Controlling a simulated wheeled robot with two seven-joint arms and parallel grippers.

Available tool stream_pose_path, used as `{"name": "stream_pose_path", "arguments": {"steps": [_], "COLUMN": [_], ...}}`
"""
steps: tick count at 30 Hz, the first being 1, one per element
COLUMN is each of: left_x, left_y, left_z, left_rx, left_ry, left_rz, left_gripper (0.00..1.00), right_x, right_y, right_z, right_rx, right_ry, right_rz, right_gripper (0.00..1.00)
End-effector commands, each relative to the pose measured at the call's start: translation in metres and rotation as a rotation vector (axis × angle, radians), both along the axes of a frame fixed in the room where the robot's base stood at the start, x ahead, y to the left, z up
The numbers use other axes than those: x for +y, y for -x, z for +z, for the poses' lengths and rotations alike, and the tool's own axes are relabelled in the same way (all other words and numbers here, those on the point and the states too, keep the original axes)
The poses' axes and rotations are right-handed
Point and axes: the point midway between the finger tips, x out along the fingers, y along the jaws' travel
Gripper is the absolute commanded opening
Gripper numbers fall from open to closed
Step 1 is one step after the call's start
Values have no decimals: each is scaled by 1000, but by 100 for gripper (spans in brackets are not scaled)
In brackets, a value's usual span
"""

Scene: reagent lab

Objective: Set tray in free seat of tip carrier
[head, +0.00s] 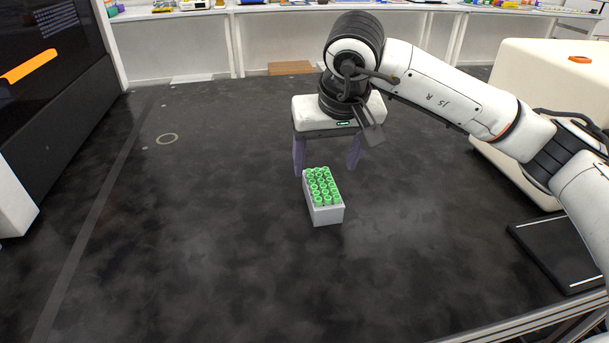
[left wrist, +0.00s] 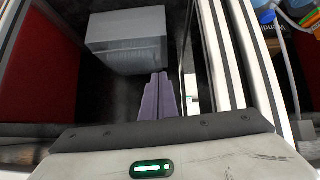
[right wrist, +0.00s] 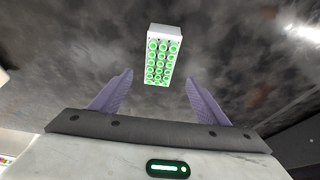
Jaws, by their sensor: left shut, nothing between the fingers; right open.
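The tray (head: 327,214) is a small white box filled with several green-topped pieces, standing upright on the dark surface near the middle of the head view. My right gripper (head: 325,172) is open and empty just behind it, fingers pointing down. In the right wrist view the tray (right wrist: 151,32) lies beyond the fingertips, roughly centred between the two fingers (right wrist: 159,78), and neither finger visibly touches it. My left gripper (left wrist: 161,78) is shut and empty in the left wrist view; it is outside the head view. I cannot make out a tip carrier in any view.
A flat black plate (head: 562,250) with white edge lines lies at the right, below a white machine (head: 545,75). A dark cabinet (head: 55,110) stands at the left. A grey box (left wrist: 127,35) is ahead of my left gripper. The dark surface around the tray is clear.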

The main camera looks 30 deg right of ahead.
Motion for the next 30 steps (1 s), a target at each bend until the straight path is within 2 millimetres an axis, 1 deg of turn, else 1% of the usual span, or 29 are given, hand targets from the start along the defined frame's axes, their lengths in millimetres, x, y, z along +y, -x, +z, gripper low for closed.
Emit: {"name": "stream_pose_path", "arguments": {"steps": [2,6,10,14,21,25,30], "left_x": [0,0,0,0,0,0,0], "left_y": [2,14,20,20,18,13,9], "left_z": [-2,-9,-14,-14,-11,-8,-6], "left_rx": [4,30,43,44,38,28,21], "left_ry": [0,0,0,0,0,0,0], "left_rz": [0,1,-1,-1,0,0,-1], "left_gripper": [0,0,0,0,0,0,0], "right_x": [-1,-3,-4,-4,-7,-8,-8], "right_y": [-3,-10,-15,-18,-26,-30,-31], "right_z": [-10,-31,-43,-52,-86,-95,-96], "right_rx": [4,5,3,3,5,2,1], "right_ry": [0,-1,-1,-1,-2,-1,-1], "right_rz": [-1,-1,0,0,-1,0,1], "right_gripper": [69,69,69,69,69,69,69]}}
